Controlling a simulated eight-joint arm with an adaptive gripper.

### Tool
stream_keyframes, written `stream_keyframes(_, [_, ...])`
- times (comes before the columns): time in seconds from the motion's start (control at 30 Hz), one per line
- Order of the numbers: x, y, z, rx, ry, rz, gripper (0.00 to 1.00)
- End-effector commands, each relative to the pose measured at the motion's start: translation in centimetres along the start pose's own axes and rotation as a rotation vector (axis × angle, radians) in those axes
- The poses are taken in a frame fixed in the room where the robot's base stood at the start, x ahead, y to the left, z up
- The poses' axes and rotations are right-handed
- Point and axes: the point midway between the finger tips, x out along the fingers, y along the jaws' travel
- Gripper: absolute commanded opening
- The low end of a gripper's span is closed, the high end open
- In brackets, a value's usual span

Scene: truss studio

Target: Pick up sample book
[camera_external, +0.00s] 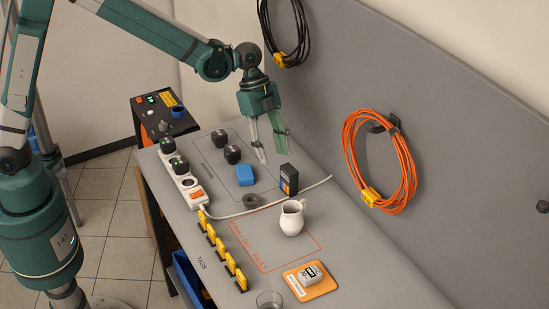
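No object is clearly recognisable as a sample book. A small dark upright block (289,179) with an orange and blue face stands on the grey table, and a blue block (245,175) lies to its left. I cannot tell if either is the book. My gripper (275,157) points down over the back of the table, its two fingers apart and nothing visible between them. It appears just above and behind these two blocks, touching neither as far as I can see.
A power strip (184,178) runs along the left. A wall panel (440,130) rises behind.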

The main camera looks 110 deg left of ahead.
Motion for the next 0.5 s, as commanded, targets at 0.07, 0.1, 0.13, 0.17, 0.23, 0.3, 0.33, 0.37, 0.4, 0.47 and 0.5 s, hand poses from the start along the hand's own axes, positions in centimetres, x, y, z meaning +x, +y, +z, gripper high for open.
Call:
stream_keyframes(0.07, [1.1,-1.6,1.0,0.014,0.004,0.010,0.38])
stream_keyframes(0.1, [1.7,-2.2,1.4,0.022,0.006,0.015,0.38])
stream_keyframes(0.13, [2.1,-2.7,1.8,0.029,0.008,0.018,0.38])
stream_keyframes(0.17, [2.4,-3.1,2.1,0.034,0.009,0.021,0.38])
stream_keyframes(0.23, [3.3,-4.2,2.9,0.049,0.012,0.029,0.38])
stream_keyframes(0.3, [4.0,-4.9,3.6,0.062,0.016,0.036,0.38])
stream_keyframes(0.33, [4.3,-5.2,3.8,0.066,0.018,0.038,0.38])
stream_keyframes(0.37, [4.5,-5.5,4.1,0.070,0.019,0.040,0.38])
stream_keyframes(0.4, [4.8,-5.8,4.4,0.075,0.021,0.042,0.38])
stream_keyframes(0.47, [5.2,-6.2,4.7,0.081,0.023,0.045,0.38])
stream_keyframes(0.5, [5.3,-6.4,4.8,0.084,0.024,0.047,0.38])
